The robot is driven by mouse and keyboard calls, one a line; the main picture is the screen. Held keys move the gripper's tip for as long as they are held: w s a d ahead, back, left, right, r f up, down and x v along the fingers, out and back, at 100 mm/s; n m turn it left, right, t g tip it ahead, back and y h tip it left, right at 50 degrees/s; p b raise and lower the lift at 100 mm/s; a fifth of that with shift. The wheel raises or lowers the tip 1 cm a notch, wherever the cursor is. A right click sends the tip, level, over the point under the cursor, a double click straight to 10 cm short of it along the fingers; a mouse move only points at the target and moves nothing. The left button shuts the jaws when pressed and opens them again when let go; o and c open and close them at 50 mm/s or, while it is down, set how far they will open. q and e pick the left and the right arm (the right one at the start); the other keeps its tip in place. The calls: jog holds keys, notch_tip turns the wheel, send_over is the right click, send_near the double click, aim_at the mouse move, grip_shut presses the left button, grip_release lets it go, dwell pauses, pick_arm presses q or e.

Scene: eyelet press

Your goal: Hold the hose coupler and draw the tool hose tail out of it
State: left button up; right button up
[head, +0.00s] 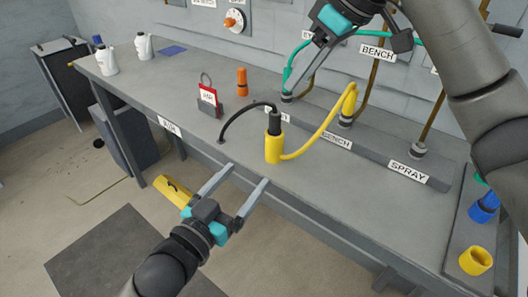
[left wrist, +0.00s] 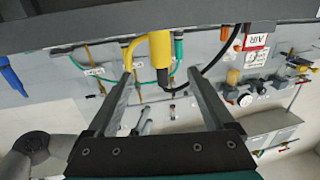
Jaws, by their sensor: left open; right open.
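The yellow hose coupler (head: 274,148) stands upright near the bench's front edge, with a yellow hose (head: 322,130) joining it low on the right. The black tool hose tail (head: 275,124) sits in its top, and its thin black hose arches left to the bench. My left gripper (head: 248,175) is open and empty, in front of the coupler and apart from it. In the left wrist view the coupler (left wrist: 160,50) and black tail (left wrist: 163,78) show beyond and between the spread fingers. My right gripper (head: 312,78) is open above the back of the bench, right of the coupler; its fingers partly overlap in view.
A rail with fittings and labels (head: 408,172) runs along the bench's right side. White bottles (head: 107,60) stand far left. Blue (head: 484,208) and yellow (head: 476,261) pieces lie at right.

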aim_at(270, 148)
pick_arm(q)
jog(key=x, duration=1.3)
jog(key=shift+w+d, duration=0.1)
jog(key=shift+w, duration=0.1)
grip_shut()
pick_arm(e)
jog(key=shift+o, duration=1.1)
jog(key=shift+a, duration=0.1)
jog(key=shift+w+a+f+m+h, duration=0.55)
jog(key=shift+a+f+m+h, duration=0.15)
jog(key=shift+f+m, duration=0.9)
jog(key=shift+w+a+f+m+h, duration=0.7)
jog(key=shift+f+m, duration=0.7)
jog(key=shift+f, duration=0.3)
jog(key=shift+w+a+f+m+h, duration=0.55)
jog(key=shift+a+f+m, duration=0.25)
jog(key=shift+f+m, duration=0.8)
